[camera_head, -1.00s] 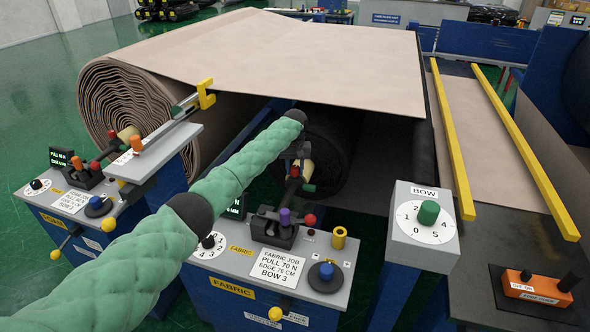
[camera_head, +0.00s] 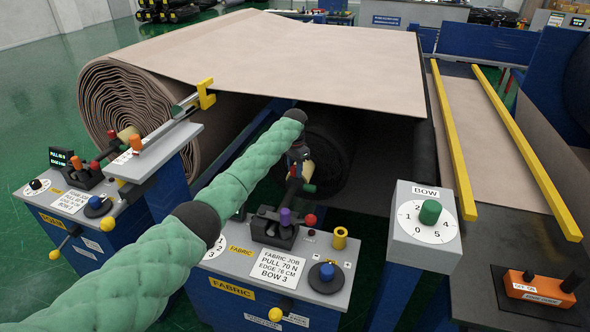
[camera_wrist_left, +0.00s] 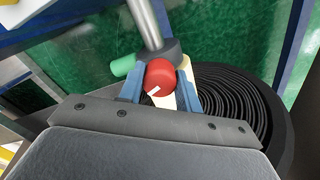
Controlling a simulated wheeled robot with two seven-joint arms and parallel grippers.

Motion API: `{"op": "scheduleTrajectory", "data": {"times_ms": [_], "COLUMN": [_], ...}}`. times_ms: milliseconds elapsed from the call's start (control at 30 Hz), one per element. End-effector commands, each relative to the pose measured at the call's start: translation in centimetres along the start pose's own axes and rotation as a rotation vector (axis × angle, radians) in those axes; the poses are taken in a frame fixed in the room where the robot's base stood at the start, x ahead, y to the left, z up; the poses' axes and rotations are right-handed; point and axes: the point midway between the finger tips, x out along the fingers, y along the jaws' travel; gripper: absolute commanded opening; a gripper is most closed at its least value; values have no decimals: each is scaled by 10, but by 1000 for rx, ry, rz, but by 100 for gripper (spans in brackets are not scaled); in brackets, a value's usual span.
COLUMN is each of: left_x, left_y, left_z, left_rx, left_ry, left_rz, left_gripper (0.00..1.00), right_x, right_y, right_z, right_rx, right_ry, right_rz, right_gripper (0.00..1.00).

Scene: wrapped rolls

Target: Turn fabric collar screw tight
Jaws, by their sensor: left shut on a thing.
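The fabric collar screw is a red knob (camera_wrist_left: 160,75) with a white mark. In the left wrist view it sits between the two blue fingers of my left gripper (camera_wrist_left: 161,92), which is shut on it. Behind it are a dark collar (camera_wrist_left: 155,54) on a steel bar (camera_wrist_left: 146,22) and a green handle end (camera_wrist_left: 123,66). In the head view my left gripper (camera_head: 298,157) is at the collar by the end of the dark roll (camera_head: 333,160), and it largely hides the screw. A cream part (camera_head: 309,171) shows beside it. My right gripper is not in view.
The fabric console (camera_head: 255,265) stands in front, with a purple-topped lever (camera_head: 285,216), a blue knob (camera_head: 327,271) and a job card. The bow dial box (camera_head: 424,250) is to the right. A large beige roll (camera_head: 120,115) and a second console are left.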

Motion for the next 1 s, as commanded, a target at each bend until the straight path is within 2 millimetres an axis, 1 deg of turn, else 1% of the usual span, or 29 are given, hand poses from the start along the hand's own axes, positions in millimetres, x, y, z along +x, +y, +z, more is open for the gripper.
{"op": "scheduleTrajectory", "data": {"times_ms": [167, 267, 800, 833, 933, 1000], "left_x": [-1, -1, -1, -1, -1, -1], "left_y": [-1, -1, -1, -1, -1, -1], "left_z": [0, 0, 0, 0, 0, 0], "left_rx": [73, 99, 126, 126, 126, 126], "left_ry": [1, 1, 1, 1, 1, 1], "left_rz": [-1, -1, -1, -1, -1, 0], "left_gripper": [11, 11, 11, 36, 55, 56], "right_x": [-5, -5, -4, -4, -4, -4], "right_y": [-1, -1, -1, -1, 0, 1], "right_z": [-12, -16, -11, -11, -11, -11], "right_rx": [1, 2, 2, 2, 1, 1], "right_ry": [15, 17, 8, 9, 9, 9], "right_rz": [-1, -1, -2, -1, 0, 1], "right_gripper": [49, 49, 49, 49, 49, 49]}}
